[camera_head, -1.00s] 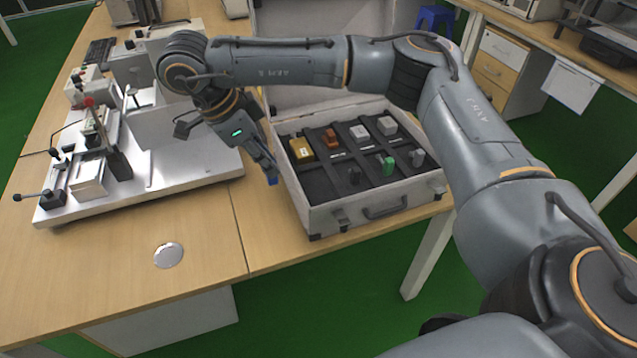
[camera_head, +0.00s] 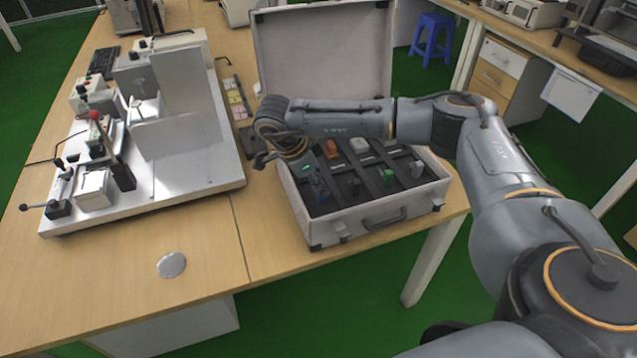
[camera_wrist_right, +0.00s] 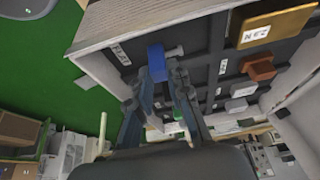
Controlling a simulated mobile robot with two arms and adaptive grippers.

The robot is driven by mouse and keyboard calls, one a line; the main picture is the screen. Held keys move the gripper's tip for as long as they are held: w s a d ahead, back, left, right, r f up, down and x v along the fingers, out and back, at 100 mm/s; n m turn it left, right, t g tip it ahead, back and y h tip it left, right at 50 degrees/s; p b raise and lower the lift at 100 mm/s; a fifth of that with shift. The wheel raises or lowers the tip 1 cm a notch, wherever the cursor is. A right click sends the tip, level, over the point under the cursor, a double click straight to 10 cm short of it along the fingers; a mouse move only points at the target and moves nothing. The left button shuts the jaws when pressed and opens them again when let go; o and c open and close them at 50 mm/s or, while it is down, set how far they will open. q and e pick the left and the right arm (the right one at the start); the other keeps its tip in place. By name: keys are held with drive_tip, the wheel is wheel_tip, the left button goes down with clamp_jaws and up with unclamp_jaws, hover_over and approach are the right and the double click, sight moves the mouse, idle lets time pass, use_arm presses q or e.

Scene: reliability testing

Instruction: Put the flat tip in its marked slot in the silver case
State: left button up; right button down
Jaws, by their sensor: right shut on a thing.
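The flat tip, a blue block with a small grey end (camera_wrist_right: 157,62), is between the fingertips of my right gripper (camera_wrist_right: 168,78) in the wrist view. The right gripper (camera_head: 319,190) is shut on it, inside the left front part of the open silver case (camera_head: 372,217) in the head view. The tip is over or at the dark slotted insert, beside a white label (camera_wrist_right: 122,54); I cannot tell whether it touches the insert. A gold block (camera_wrist_right: 268,27) shows in the wrist view; my arm hides it in the head view. My left gripper is not in view.
In the case are an orange-brown block (camera_head: 332,149), a pale grey block (camera_head: 360,146), a green piece (camera_head: 388,178) and a grey piece (camera_head: 416,169). The raised lid (camera_head: 322,55) stands behind. A white machine base (camera_head: 150,185) is left of the case.

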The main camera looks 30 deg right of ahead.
drive_tip(key=shift+f, duration=0.3)
drive_tip(key=shift+f, duration=0.15)
drive_tip(key=c, duration=1.3)
unclamp_jaws()
drive_tip(key=shift+o, duration=0.2)
drive_tip(key=b+v, duration=0.2)
drive_tip(key=v, duration=1)
